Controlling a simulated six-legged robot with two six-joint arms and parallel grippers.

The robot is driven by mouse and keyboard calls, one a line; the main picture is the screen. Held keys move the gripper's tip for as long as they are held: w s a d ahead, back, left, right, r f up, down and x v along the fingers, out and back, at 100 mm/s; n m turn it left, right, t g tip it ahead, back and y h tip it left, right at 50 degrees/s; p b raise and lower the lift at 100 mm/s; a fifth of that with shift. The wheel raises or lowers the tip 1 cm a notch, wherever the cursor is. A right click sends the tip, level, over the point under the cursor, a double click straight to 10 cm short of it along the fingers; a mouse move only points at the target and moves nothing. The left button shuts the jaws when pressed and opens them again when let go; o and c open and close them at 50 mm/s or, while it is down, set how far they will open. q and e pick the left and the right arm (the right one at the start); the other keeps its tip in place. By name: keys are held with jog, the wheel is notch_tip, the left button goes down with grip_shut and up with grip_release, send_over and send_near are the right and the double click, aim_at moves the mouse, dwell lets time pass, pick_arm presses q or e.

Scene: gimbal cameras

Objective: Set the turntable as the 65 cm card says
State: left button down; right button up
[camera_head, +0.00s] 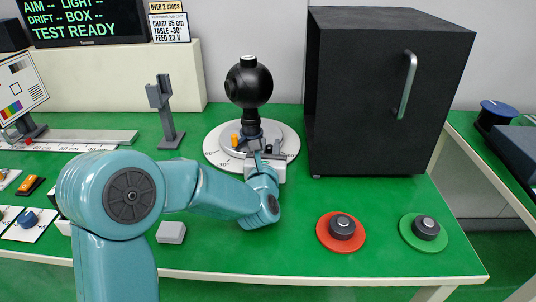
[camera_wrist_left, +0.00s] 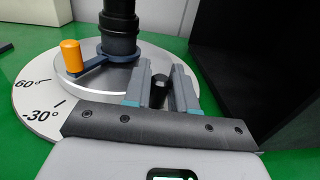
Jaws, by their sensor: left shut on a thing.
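The turntable (camera_head: 215,152) is a round disc with angle marks and a raised grey centre. It also shows in the left wrist view (camera_wrist_left: 28,105), where 60 and -30° are readable. A black ball-shaped camera (camera_head: 249,85) stands upright on it. An orange peg (camera_wrist_left: 72,57) stands at its left side on a dark arm. My left gripper (camera_wrist_left: 160,92) is shut on a black peg (camera_wrist_left: 159,90) at the near side of the turntable. The card (camera_head: 169,27) on the back wall reads chart 65 cm, table -30°, feed 23 V. My right gripper is not in view.
A black cabinet (camera_head: 380,95) with a handle stands close to the right of the turntable. A red-based knob (camera_head: 342,227) and a green-based knob (camera_head: 426,228) sit at the front right. A grey post (camera_head: 165,110) and a ruler rail (camera_head: 100,136) are at left. A screen (camera_head: 82,20) reads TEST READY.

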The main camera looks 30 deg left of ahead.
pick_arm(q)
jog(key=c, duration=1.1)
grip_release()
